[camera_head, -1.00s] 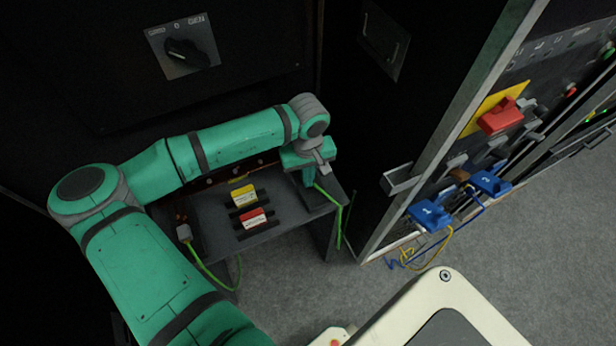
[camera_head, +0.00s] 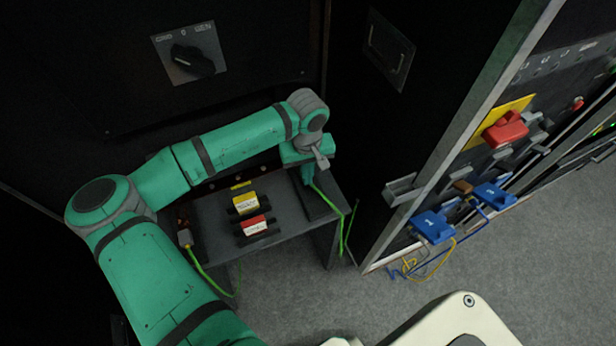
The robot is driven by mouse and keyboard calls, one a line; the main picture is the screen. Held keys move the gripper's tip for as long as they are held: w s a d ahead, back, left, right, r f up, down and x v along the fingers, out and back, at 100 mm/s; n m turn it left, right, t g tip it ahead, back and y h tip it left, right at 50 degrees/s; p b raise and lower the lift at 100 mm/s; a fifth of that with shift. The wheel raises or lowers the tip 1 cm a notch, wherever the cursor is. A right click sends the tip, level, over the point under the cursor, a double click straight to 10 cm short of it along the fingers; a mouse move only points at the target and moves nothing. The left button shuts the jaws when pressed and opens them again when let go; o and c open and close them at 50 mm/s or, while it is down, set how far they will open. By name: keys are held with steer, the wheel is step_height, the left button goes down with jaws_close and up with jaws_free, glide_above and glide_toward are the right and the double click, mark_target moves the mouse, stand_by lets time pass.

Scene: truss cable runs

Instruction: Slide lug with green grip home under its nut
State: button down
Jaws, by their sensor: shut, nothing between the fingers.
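My gripper (camera_head: 308,178) points down at the right end of a dark low bench (camera_head: 285,228). Its fingers are small and partly hidden by the green wrist body; it looks shut. A green cable (camera_head: 328,200) runs from beside the fingertips over the bench's right edge and hangs down. The lug and green grip at that cable's end cannot be made out from my gripper, and I cannot tell whether the fingers touch them. The nut is not distinguishable.
A yellow label block (camera_head: 245,204) and a red and white one (camera_head: 255,226) sit mid-bench. A dark cabinet with a rotary switch (camera_head: 192,60) stands behind. At right, an open panel carries blue plugs (camera_head: 432,227) and a red handle (camera_head: 505,130).

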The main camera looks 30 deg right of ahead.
step_height(320, 180, up, 9)
stand_by(0.4)
steer(key=shift+w, duration=0.1)
